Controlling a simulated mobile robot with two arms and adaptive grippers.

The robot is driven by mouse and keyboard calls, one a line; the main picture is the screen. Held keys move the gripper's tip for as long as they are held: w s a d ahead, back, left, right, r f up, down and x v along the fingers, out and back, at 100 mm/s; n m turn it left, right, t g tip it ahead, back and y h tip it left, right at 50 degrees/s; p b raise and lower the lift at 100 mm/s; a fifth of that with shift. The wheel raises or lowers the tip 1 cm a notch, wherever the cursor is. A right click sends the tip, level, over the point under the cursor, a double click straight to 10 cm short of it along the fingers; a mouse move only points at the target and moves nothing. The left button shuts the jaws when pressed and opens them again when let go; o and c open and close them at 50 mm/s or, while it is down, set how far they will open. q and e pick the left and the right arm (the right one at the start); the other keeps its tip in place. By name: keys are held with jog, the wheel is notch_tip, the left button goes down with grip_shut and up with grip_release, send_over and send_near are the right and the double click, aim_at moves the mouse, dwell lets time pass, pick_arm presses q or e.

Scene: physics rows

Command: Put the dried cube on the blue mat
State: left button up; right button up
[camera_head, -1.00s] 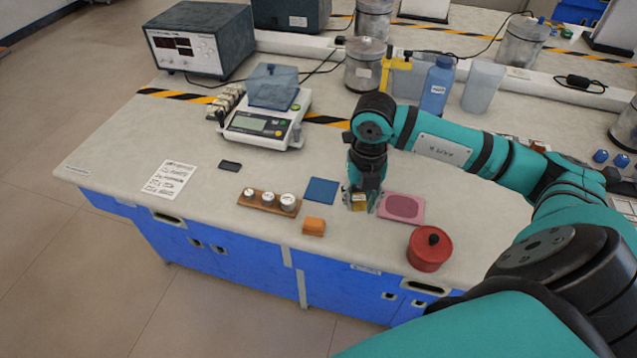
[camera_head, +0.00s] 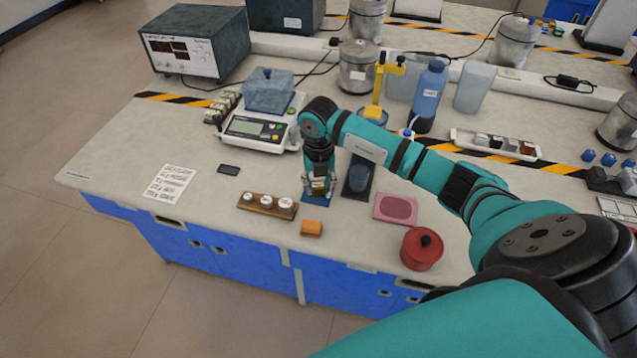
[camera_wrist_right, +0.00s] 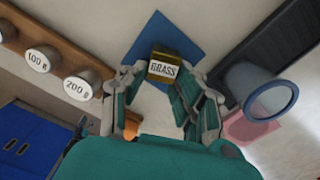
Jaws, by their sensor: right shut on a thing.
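My right gripper (camera_head: 319,188) is shut on a small brass-coloured cube (camera_wrist_right: 164,68) with a white label that seems to read "BRASS". The gripper points down over the blue mat (camera_head: 318,203) and hides most of it in the head view. In the wrist view the blue mat (camera_wrist_right: 163,36) shows behind and around the cube. I cannot tell whether the cube touches the mat. My left gripper is not in view.
A wooden block with several weights (camera_head: 267,203) stands left of the mat, an orange block (camera_head: 311,228) in front. A dark tray with a round glass (camera_head: 358,180), a pink mat (camera_head: 396,208) and a red pot (camera_head: 422,249) lie to the right. A scale (camera_head: 257,132) stands behind.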

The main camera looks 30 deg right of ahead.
aim_at(319, 189)
jog(key=shift+f, duration=0.15)
jog(key=o, duration=1.1)
jog(key=shift+c, duration=0.2)
jog(key=shift+r, duration=0.55)
notch_tip(319, 189, up, 11)
jog(key=b, duration=0.2)
jog(key=shift+r, duration=0.2)
